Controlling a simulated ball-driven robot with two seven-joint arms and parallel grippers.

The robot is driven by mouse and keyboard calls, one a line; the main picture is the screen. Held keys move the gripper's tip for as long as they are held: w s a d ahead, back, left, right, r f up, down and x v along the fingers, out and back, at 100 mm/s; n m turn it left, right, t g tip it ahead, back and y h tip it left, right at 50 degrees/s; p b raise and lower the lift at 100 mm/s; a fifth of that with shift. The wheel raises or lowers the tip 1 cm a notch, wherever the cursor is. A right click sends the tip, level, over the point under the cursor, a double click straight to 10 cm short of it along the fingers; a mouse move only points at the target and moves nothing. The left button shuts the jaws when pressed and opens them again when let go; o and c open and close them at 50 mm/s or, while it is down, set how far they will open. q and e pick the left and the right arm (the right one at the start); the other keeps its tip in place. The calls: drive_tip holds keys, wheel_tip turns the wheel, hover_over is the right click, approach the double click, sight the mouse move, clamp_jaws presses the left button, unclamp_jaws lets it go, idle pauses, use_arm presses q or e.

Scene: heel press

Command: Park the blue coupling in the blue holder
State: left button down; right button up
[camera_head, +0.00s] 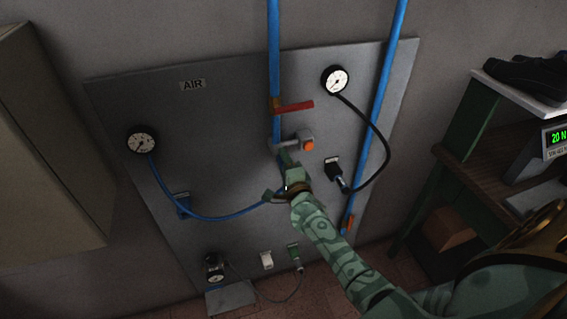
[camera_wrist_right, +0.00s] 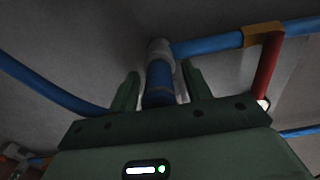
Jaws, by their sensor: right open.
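My right gripper (camera_head: 281,177) is at the middle of the grey panel, below the red valve lever (camera_head: 293,106). In the right wrist view its two fingers (camera_wrist_right: 158,82) are open. A blue cylinder, apparently the blue coupling (camera_wrist_right: 158,84), shows between them with a gap on each side. Its far end meets a grey fitting (camera_wrist_right: 160,49). In the head view my gripper mostly hides the coupling. The blue hose (camera_head: 222,217) runs from the left gauge (camera_head: 142,140) to my gripper. The blue holder (camera_head: 183,204) is on the panel's left side. My left gripper is not in view.
A grey fitting with an orange button (camera_head: 307,145) is just above my gripper. A black holder (camera_head: 334,170) with a black hose is to its right. Blue pipes (camera_head: 380,100) run down the panel (camera_head: 225,120). White (camera_head: 266,260) and green (camera_head: 294,250) holders sit low.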

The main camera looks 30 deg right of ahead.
clamp_jaws()
drive_tip(key=shift+s+a+r+p, duration=0.1)
drive_tip(key=shift+s+a+p, duration=0.1)
drive_tip(key=shift+s+p, duration=0.3)
drive_tip(key=shift+p+v, duration=1)
drive_tip(key=shift+v, duration=1.5)
drive_tip(key=shift+d, duration=0.1)
drive_tip(key=shift+s, duration=0.25)
